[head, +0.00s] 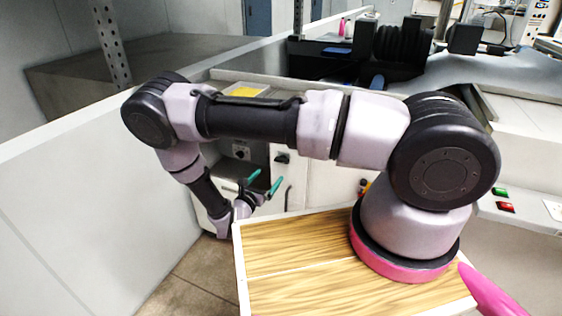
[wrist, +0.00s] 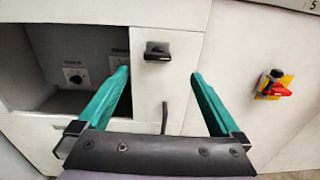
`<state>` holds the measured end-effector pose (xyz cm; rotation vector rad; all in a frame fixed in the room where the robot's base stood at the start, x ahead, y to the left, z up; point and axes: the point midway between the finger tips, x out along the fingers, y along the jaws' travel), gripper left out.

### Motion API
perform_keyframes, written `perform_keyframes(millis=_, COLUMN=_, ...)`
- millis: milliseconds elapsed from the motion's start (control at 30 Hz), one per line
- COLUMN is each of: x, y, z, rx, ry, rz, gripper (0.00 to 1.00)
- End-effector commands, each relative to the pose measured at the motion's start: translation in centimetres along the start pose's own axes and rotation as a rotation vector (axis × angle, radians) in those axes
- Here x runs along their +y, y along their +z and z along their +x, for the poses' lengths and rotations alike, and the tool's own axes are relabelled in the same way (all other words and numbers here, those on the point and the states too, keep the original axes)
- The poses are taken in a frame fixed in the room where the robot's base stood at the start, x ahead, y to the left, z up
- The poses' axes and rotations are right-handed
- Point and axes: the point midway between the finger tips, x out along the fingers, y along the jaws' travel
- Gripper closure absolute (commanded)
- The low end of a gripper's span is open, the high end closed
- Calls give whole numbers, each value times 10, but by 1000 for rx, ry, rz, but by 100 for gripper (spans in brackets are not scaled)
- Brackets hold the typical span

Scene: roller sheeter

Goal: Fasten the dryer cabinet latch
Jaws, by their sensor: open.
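A black turn latch (wrist: 157,51) sits on a narrow light panel of the cabinet (wrist: 185,75) in the wrist view. Its lever lies about level. It also shows in the head view (head: 282,158). My gripper (wrist: 160,74) is open and empty, with its green fingers pointing at the panel. The latch appears between and just above the fingertips, apart from them. In the head view, my gripper (head: 264,181) is low in front of the cabinet. A thin dark upright handle (wrist: 165,118) is below the latch. I cannot tell which of these is the dryer latch.
Left of the panel is a dark recess with a round knob (wrist: 75,76). To the right is a red switch on a yellow plate (wrist: 273,85). A pale wall (head: 80,220) stands close on the left in the head view. Tiled floor (head: 200,280) is clear.

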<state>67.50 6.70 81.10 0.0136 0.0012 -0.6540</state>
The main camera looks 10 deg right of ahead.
Motion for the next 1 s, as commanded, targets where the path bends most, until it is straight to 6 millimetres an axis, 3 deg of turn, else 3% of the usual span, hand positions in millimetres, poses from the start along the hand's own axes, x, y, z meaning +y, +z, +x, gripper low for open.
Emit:
perform_keyframes(millis=167, x=2, y=-7, z=6, rx=-7, ry=28, rz=-19, gripper=0)
perform_keyframes(millis=700, x=3, y=-6, z=95, rx=-5, ry=24, rz=-16, gripper=0)
perform_keyframes(millis=1000, x=4, y=-6, z=106, rx=-5, ry=26, rz=-16, gripper=0)
